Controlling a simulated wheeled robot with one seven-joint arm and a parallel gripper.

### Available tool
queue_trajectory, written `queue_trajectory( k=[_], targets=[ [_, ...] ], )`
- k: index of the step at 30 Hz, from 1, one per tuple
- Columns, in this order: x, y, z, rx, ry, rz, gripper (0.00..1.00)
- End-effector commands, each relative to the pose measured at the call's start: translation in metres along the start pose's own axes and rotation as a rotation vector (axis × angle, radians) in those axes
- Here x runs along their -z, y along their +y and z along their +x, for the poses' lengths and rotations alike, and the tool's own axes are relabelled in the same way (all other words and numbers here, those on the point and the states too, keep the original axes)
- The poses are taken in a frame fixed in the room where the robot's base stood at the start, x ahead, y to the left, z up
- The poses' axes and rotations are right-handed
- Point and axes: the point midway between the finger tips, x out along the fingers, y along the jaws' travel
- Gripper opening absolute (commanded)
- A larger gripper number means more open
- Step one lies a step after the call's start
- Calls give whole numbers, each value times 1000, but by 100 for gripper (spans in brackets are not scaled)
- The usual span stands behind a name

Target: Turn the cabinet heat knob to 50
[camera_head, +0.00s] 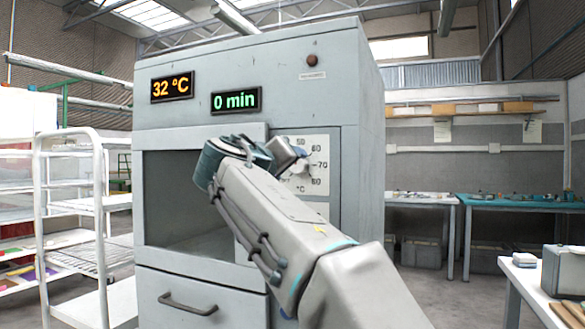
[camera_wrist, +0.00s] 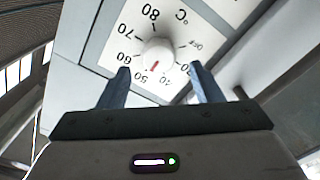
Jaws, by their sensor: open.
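The heat knob (camera_wrist: 158,54) is round and white on a white dial plate (camera_wrist: 104,50); the plate also shows in the head view (camera_head: 318,188). In the wrist view, the knob's red mark points between 50 and 40, nearer to 50. My gripper (camera_wrist: 160,69) is open, with its two dark fingers apart and the knob showing between and just beyond the fingertips. I cannot tell whether either finger touches it. In the head view, my arm and gripper hide most of the knob. The grey cabinet (camera_head: 250,60) stands straight ahead.
The cabinet's temperature display (camera_head: 172,87) reads 32 °C, and its green display (camera_head: 237,101) reads 0 min. A drawer handle (camera_head: 188,304) sticks out below the window. A white rack (camera_head: 95,200) stands at left, a teal bench (camera_head: 520,203) at right. Floor between is clear.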

Motion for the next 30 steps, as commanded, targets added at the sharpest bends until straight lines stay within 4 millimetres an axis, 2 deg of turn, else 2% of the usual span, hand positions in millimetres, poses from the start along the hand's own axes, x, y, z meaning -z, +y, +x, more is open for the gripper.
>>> queue_trajectory(
  k=[1,6,12,18,30],
  targets=[
    [0,-1,-15,4,4,1,59],
    [1,0,-53,4,2,1,59],
    [1,0,-83,2,2,1,59],
    [0,-1,-93,1,0,0,59],
    [0,0,-93,1,0,0,59]
  ],
)
